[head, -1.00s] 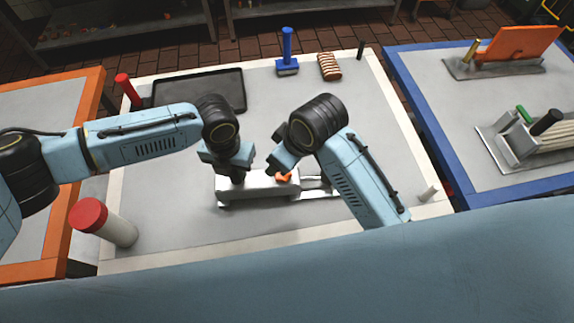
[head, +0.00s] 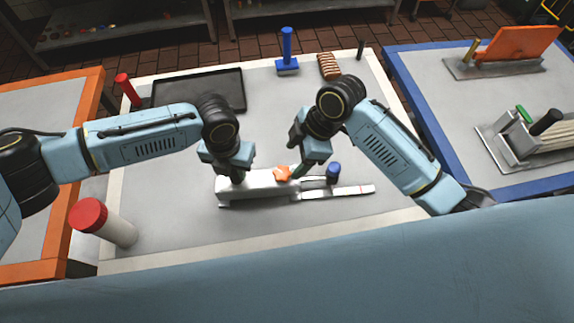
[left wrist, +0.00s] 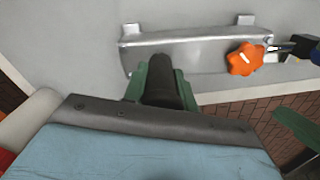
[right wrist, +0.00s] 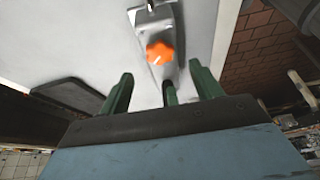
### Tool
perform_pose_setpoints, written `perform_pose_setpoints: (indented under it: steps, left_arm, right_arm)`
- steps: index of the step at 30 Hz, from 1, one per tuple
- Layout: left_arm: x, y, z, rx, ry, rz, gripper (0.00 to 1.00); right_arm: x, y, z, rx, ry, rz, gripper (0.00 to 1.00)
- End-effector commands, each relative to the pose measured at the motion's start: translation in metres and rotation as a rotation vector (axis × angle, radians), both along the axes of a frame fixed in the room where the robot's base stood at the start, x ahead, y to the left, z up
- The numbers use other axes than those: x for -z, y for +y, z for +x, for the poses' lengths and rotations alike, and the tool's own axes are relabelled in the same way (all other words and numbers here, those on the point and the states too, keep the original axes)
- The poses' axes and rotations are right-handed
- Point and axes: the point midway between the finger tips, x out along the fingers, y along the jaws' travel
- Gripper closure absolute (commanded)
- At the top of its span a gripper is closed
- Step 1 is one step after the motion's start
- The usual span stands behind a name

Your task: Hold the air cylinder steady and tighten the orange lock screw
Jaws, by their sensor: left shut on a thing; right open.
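The air cylinder (head: 252,189) is a grey metal body lying on the pale table, with a rod and a flat strip running to the right. It also shows in the left wrist view (left wrist: 195,47). My left gripper (head: 236,176) is shut on its left part. The orange lock screw (head: 283,173) is a lobed knob on the cylinder's right end; it shows in the left wrist view (left wrist: 244,60) and right wrist view (right wrist: 159,53). My right gripper (head: 304,171) is open and empty, above and just right of the screw, apart from it. A blue knob (head: 333,172) stands further right.
A black tray (head: 198,91), a blue-handled tool (head: 287,55) and a striped brown block (head: 330,66) lie at the back. A red-capped white cylinder (head: 103,222) stands front left. Table space in front of the air cylinder is free.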

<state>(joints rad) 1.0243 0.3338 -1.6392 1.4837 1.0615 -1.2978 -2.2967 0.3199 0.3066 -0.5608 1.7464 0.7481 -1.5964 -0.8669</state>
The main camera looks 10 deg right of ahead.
Motion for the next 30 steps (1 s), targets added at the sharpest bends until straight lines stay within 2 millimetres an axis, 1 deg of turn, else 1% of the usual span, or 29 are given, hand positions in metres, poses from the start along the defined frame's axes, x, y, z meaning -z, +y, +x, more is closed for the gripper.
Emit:
perform_pose_setpoints:
  steps: [1,3,6,9,14,21,23,30]
  left_arm:
    - [0.0,0.0,0.0,-0.001,0.0,0.001,1.0]
    - [0.0,0.0,0.0,-0.001,0.0,0.001,1.0]
    - [0.0,0.0,0.0,-0.001,0.0,0.001,1.0]
    - [0.0,0.0,0.0,-0.001,0.0,0.001,1.0]
    - [0.0,0.0,0.0,-0.001,0.0,0.0,1.0]
    - [0.0,0.0,0.0,-0.001,0.0,0.0,1.0]
    - [0.0,0.0,0.0,-0.001,0.0,0.0,1.0]
    - [0.0,0.0,0.0,-0.001,0.0,0.0,1.0]
  right_arm:
    - [0.01,0.005,-0.001,0.001,0.005,0.002,0.36]
    - [0.022,0.009,0.0,0.002,0.004,0.001,0.36]
    - [0.036,0.015,0.0,0.001,0.002,0.001,0.36]
    - [0.045,0.019,0.001,0.002,0.001,0.002,0.36]
    - [0.052,0.022,0.001,0.001,-0.001,0.0,0.36]
    - [0.053,0.022,0.001,0.002,-0.001,0.0,0.36]
    - [0.052,0.022,0.001,0.002,-0.001,0.0,0.42]
    - [0.052,0.022,0.001,0.001,-0.001,0.0,0.74]
